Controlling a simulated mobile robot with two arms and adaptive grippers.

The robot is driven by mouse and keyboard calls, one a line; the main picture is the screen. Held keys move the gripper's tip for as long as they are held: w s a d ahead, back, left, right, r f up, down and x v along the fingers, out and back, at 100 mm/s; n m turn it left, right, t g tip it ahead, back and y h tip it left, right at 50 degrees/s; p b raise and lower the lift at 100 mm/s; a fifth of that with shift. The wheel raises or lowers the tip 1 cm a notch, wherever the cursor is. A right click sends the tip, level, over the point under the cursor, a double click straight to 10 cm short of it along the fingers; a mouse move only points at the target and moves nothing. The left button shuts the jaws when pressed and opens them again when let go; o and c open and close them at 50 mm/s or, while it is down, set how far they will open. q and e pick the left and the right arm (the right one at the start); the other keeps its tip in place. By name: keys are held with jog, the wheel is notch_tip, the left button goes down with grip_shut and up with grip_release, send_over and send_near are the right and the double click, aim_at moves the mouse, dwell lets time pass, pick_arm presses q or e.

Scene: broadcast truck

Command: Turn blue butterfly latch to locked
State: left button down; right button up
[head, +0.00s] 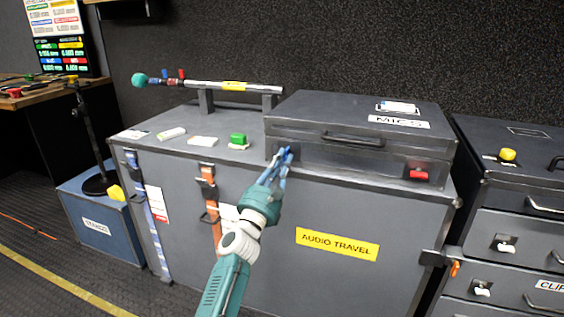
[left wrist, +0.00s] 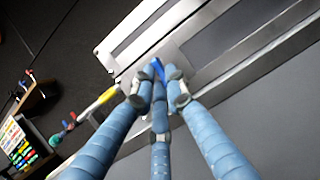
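The blue butterfly latch (left wrist: 158,69) is on the left front of the dark grey case labelled MICS (head: 355,135). In the left wrist view only a small blue part shows between the fingertips. My left gripper (head: 286,153) reaches up to the case front, its blue fingers drawn together at the latch. In the left wrist view the fingertips (left wrist: 159,82) close in around the blue part from both sides, with the third finger below. In the head view the fingers hide most of the latch, so its turn angle cannot be read. My right gripper is not in view.
The MICS case stands on a large grey trunk labelled AUDIO TRAVEL (head: 337,244). A red latch (head: 418,175) is on the case's right front. A drawer case (head: 510,220) stands right.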

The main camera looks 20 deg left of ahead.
pick_arm(q)
jog(key=shift+m, duration=0.4)
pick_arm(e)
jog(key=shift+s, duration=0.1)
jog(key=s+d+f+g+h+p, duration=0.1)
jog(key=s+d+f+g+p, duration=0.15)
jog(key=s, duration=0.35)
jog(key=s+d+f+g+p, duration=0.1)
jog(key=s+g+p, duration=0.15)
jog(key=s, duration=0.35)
pick_arm(q)
jog(key=shift+a+r+m+g+h+p, duration=0.15)
jog(key=shift+m+g+h, duration=0.85)
jog(key=shift+m, duration=2.25)
jog(key=shift+r+m+g+h+p, duration=0.25)
jog(key=shift+m+g+h, duration=0.7)
jog(key=shift+m, duration=2.25)
jog(key=shift+a+r+m+g+h+p, duration=0.15)
jog(key=shift+m+g+h, duration=0.85)
jog(key=shift+m, duration=2.25)
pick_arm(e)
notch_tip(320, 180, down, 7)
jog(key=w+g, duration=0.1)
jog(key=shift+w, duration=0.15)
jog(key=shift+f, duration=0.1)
pick_arm(q)
jog(key=c, duration=1.8)
grip_release()
jog(key=shift+r, duration=0.15)
